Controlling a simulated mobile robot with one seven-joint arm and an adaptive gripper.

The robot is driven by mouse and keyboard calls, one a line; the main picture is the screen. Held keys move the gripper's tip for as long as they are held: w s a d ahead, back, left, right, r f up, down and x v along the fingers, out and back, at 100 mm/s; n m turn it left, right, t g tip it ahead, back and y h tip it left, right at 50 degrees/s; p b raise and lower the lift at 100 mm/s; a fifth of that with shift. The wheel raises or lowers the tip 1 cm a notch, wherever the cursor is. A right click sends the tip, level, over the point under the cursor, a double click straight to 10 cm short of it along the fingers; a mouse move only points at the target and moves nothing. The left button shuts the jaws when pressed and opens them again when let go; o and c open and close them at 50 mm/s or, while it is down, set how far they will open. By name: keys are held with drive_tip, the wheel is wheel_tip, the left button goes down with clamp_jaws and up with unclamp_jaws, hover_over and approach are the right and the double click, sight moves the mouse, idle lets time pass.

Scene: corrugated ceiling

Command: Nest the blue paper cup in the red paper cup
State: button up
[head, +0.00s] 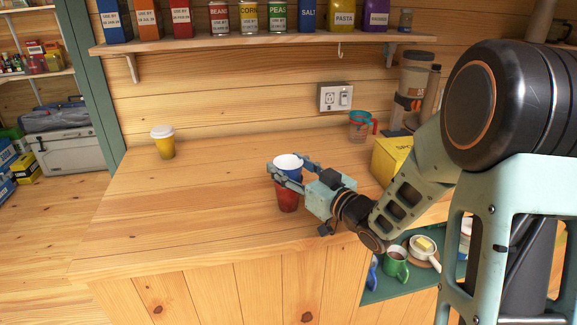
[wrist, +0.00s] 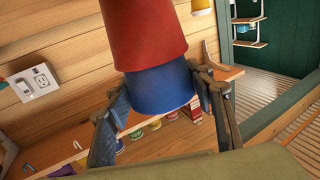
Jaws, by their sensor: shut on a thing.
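The blue paper cup (head: 293,173), with a white inside, stands upright above the red paper cup (head: 287,199) near the middle of the counter. My gripper (head: 285,163) reaches in from the right, its fingers shut on either side of the blue cup. In the upside-down wrist view, the blue cup (wrist: 162,92) lies between my gripper's fingers (wrist: 163,84), and the red cup (wrist: 148,35) covers its lower part. The blue cup appears partly inside the red one; how deep cannot be seen. The red cup appears to rest on the counter.
A yellow cup with a white lid (head: 164,143) stands at the counter's left. A shelf (head: 270,42) of cans and boxes hangs above.

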drive_tip(key=shift+f+b, duration=0.45)
drive_tip(key=o, duration=0.9)
drive_tip(key=v, duration=1.2)
drive_tip(key=shift+w+d, duration=0.1)
